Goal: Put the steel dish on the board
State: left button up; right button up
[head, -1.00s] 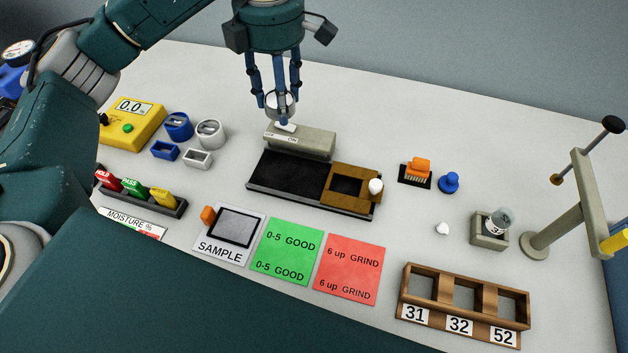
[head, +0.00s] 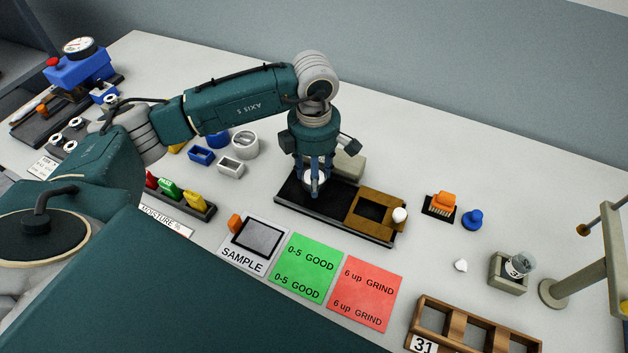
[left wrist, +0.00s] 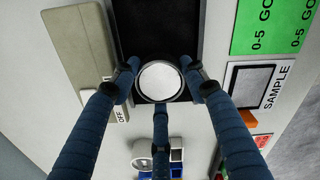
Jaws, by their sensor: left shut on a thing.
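The steel dish (head: 313,179) is held in my left gripper (head: 315,188). In the left wrist view the dish (left wrist: 159,82) is round, with a pale inside and a darker metal rim, and the blue fingers of my left gripper (left wrist: 160,88) close around it. The long black board (head: 333,206) lies under and beside the dish, with a brown frame (head: 377,205) on its right part. In the left wrist view the dish overlaps the near end of the black surface (left wrist: 160,30). I cannot tell whether it touches. My right gripper is not in view.
A grey switch box (head: 349,164) stands right behind the board. In front lie the SAMPLE plate (head: 233,257), a green card (head: 303,267) and a red card (head: 365,292). Small blue and white containers (head: 231,167) are to the left; an orange brush (head: 442,203) is to the right.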

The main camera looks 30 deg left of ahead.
pick_arm(q)
notch_tip(320, 180, down, 3)
jog(key=shift+f+p, duration=0.1)
jog(key=shift+p, duration=0.2)
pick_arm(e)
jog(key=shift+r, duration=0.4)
pick_arm(q)
jog(key=shift+f, duration=0.1)
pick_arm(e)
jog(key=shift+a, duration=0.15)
pick_arm(q)
jog(key=shift+f, duration=0.1)
jog(key=o, duration=1.2)
jog(key=shift+o, duration=0.2)
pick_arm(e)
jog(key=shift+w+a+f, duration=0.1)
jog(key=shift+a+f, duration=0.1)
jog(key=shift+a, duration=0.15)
